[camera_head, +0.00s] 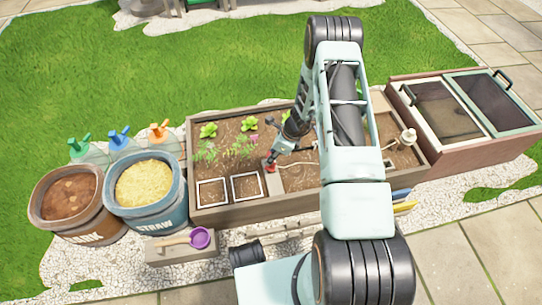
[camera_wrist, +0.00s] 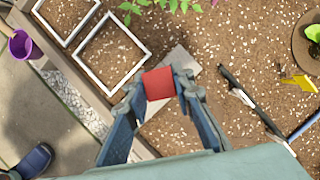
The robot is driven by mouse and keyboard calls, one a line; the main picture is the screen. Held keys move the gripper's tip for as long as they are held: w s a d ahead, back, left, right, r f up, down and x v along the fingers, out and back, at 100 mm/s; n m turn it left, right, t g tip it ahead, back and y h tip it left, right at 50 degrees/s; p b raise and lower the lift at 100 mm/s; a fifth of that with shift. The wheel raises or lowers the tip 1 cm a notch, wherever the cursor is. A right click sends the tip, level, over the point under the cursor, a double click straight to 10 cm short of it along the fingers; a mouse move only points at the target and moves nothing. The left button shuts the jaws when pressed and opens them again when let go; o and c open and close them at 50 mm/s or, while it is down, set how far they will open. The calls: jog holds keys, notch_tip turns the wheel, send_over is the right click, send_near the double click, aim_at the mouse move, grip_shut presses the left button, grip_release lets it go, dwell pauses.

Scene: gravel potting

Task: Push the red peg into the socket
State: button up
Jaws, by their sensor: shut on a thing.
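The red peg (camera_wrist: 158,84) is between the two fingers of my gripper (camera_wrist: 160,90) in the wrist view. My gripper is shut on it from both sides. The peg also shows as a small red spot (camera_head: 269,168) below my gripper (camera_head: 272,159) in the head view. A grey plate (camera_wrist: 182,60) lies on the soil beneath the peg and sticks out past it. Its near part shows in the head view (camera_head: 274,186). I cannot see a socket opening; the peg and fingers cover the middle of the plate. I cannot tell how deep the peg sits.
The wooden planter's front edge (camera_head: 255,208) runs close to the plate. White square frames (camera_wrist: 112,52) lie to its left. Plants (camera_head: 240,148) stand behind. A dark stick-like tool (camera_wrist: 250,103) and yellow marker (camera_wrist: 298,83) lie to the right.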

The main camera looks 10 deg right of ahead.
jog(key=shift+f+b, duration=0.35)
jog(key=shift+f, duration=0.6)
jog(key=o, duration=1.1)
